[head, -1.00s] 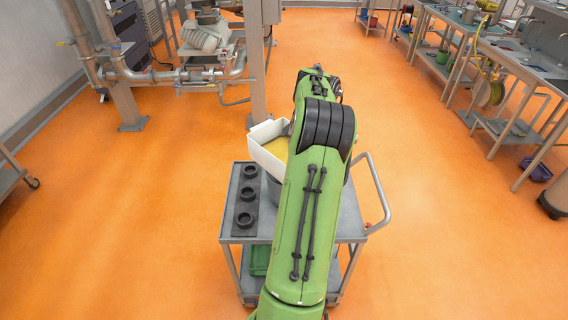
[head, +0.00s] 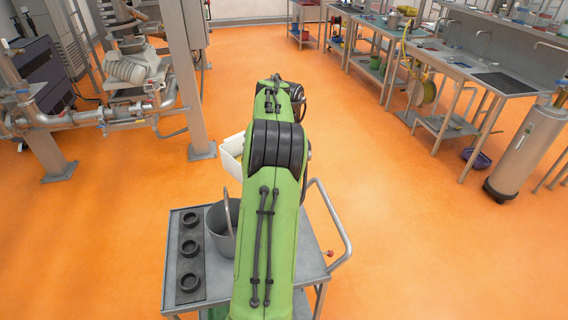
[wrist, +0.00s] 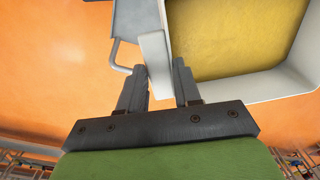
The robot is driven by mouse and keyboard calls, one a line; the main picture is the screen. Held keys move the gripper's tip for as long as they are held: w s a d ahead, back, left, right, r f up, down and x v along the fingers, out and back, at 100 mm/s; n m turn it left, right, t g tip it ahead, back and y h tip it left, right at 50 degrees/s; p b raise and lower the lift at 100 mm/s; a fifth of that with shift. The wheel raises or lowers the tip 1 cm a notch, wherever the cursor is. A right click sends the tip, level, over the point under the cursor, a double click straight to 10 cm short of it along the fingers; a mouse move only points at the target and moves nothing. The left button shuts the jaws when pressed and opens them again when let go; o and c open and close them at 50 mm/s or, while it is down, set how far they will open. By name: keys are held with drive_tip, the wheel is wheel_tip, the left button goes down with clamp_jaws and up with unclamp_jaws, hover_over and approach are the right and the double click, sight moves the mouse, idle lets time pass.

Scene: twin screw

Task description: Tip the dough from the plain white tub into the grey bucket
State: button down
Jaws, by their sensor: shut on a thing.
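The white tub (head: 233,152) is beyond and above the grey bucket in the head view, partly hidden by my green arm. In the wrist view the tub (wrist: 292,85) holds yellow dough (wrist: 235,40). My gripper (wrist: 160,80) is shut on a pale upright part of the tub at its left side. The gripper is hidden behind my arm in the head view. The grey bucket (head: 218,240) stands upright on the trolley, its handle raised. My arm hides its right side. Its visible inside looks empty.
The grey trolley (head: 185,215) carries a dark strip with three black rings (head: 189,248) left of the bucket. Its push handle (head: 335,225) rises at the right. Pipework (head: 100,115) stands at the left back, benches (head: 480,75) at the right. The orange floor between is clear.

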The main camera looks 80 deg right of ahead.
drive_tip(key=f+h+b, duration=0.1)
drive_tip(key=b, duration=0.2)
drive_tip(key=f+g+h+b, duration=0.1)
drive_tip(key=b, duration=0.2)
drive_tip(key=f+g+h+b, duration=0.1)
drive_tip(key=f+b, duration=0.1)
drive_tip(key=b, duration=0.2)
drive_tip(key=shift+w+a+f, duration=0.1)
drive_tip(key=shift+w+a, duration=0.2)
drive_tip(key=shift+w, duration=0.1)
drive_tip(key=shift+w+a+r+g+h+b, duration=0.25)
drive_tip(key=shift+g+h+b, duration=0.25)
drive_tip(key=shift+h+b, duration=0.4)
drive_tip(key=shift+a+r, duration=0.15)
drive_tip(key=shift+r, duration=0.05)
drive_tip(key=shift+a+f+h+b, duration=0.15)
drive_tip(key=shift+h+b, duration=0.25)
drive_tip(key=shift+b, duration=0.55)
drive_tip(key=shift+w+a+g+h+b, duration=0.35)
drive_tip(key=shift+g+h+b, duration=0.2)
drive_tip(key=shift+b, duration=0.65)
drive_tip(key=shift+h, duration=0.25)
drive_tip(key=shift+a, duration=0.1)
